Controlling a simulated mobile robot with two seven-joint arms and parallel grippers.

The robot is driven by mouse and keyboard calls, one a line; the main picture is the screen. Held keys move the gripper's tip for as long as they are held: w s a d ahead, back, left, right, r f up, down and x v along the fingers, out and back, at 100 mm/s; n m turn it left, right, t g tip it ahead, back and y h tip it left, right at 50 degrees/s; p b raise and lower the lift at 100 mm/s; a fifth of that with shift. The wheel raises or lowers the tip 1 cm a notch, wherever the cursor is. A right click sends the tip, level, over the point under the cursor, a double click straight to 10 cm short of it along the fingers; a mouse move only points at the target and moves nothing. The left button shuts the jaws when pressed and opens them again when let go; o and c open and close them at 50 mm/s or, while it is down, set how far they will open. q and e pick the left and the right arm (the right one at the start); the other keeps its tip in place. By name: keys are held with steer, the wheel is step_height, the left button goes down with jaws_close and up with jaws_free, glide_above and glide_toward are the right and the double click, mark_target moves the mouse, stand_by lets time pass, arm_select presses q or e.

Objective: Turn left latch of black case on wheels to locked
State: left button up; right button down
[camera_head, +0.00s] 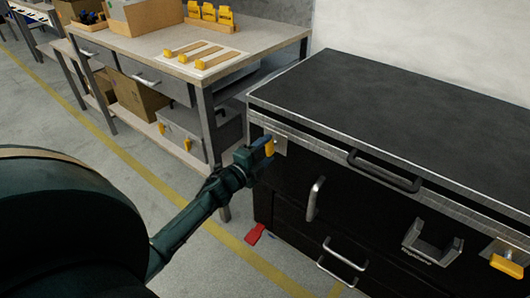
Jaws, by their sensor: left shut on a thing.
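The black case on wheels (400,105) stands at the right with its lid down. Its left latch (270,147) is yellow and sits on a metal plate near the case's upper left corner. My left gripper (258,154) is shut on this latch, and its fingers partly hide it. The latch's exact angle is hard to tell. The right latch (507,266) is yellow, hangs below a metal plate at the right edge of the view, and looks tilted. My right gripper is not in view.
A workbench (270,42) with cardboard boxes and yellow-handled items stands behind on the left. A red pedal (255,234) sticks out low at the case's left corner. Black and metal handles (315,198) project from the case front. Grey floor with yellow lines lies between.

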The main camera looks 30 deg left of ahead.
arm_select(q)
steer(key=shift+m, duration=0.6)
steer(key=o, duration=1)
steer(key=s+a+p, duration=0.1)
steer(key=s, duration=1.2)
steer(key=shift+s, duration=0.1)
